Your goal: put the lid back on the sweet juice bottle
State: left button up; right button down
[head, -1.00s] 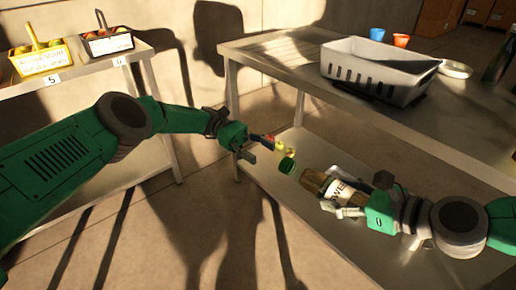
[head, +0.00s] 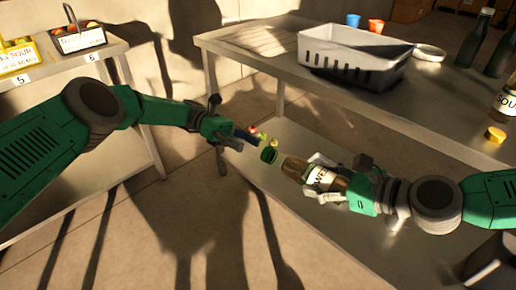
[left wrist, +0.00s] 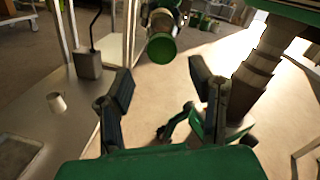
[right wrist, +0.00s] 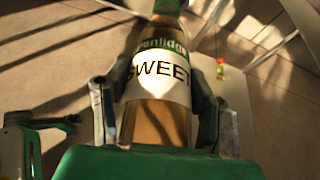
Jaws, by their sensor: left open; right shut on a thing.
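The sweet juice bottle (head: 321,176) is held tilted in my right gripper (head: 335,178), its mouth end toward my left gripper. In the right wrist view the fingers clasp the bottle at its white SWEET label (right wrist: 158,82). A green lid (head: 269,154) shows at the bottle's mouth end; in the left wrist view its round green end (left wrist: 162,49) faces me, in line with the bottle. I cannot tell whether it is seated. My left gripper (head: 238,148) is open and empty, just left of the lid and apart from it.
A steel table (head: 340,95) holds a white basket (head: 352,57), cups and dark bottles (head: 478,38). A sour juice bottle (head: 505,103) and a yellow lid (head: 495,134) are at right. Small fruit-like items (head: 264,138) show beyond the lid. A shelf with baskets (head: 78,40) stands at left.

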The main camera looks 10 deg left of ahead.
aim_at(265, 154)
pick_arm(q)
jog(key=shift+x, duration=3.05)
grip_shut()
jog(key=m, duration=0.9)
jog(key=shift+m, duration=0.4)
jog(key=m, duration=0.4)
jog(key=shift+f+m, duration=0.1)
jog(key=shift+m, duration=0.3)
jog(key=m, duration=0.5)
jog(key=shift+f+m, duration=0.1)
jog(key=shift+m, duration=0.3)
jog(key=shift+o, duration=0.4)
grip_release()
